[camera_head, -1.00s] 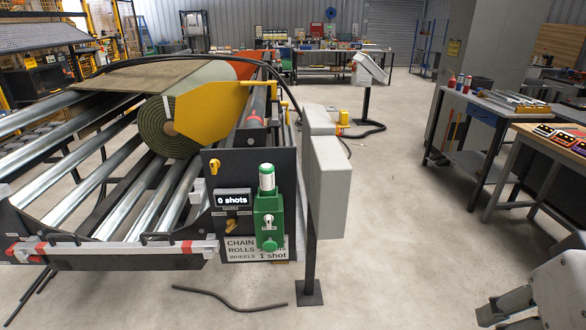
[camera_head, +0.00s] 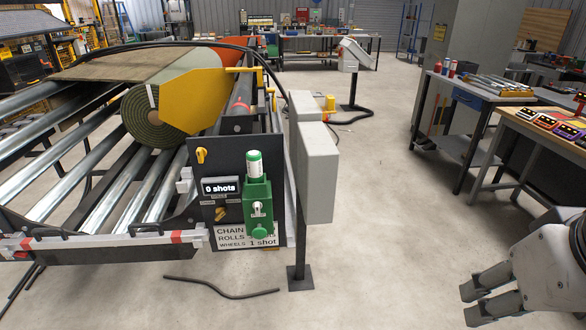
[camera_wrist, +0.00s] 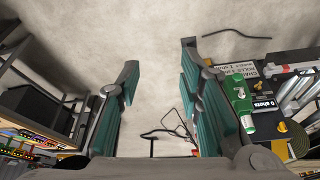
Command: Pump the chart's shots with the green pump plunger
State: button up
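The green pump (camera_head: 258,207) is mounted on the dark panel at the end of the roller machine. Its plunger (camera_head: 255,165), with a white sleeve and green cap, stands up from the top. The display (camera_head: 221,187) beside it reads "0 shots". The chart (camera_head: 230,238) below lists chain, rolls and wheels; "wheels 1 shot" is readable, while the pump hides part of the other lines. My gripper (camera_head: 485,295) is at the lower right, well away from the pump. In the wrist view my gripper (camera_wrist: 160,58) is open and empty, with the pump (camera_wrist: 239,98) outside the right finger.
A grey box on a post (camera_head: 317,173) stands just right of the panel, between my gripper and the pump. A yellow guard (camera_head: 190,105) covers the turf roll (camera_head: 145,120). A dark hose (camera_head: 220,287) lies on the floor. Workbenches (camera_head: 490,92) line the right; the middle floor is clear.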

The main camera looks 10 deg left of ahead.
grip_shut()
dwell(1.4)
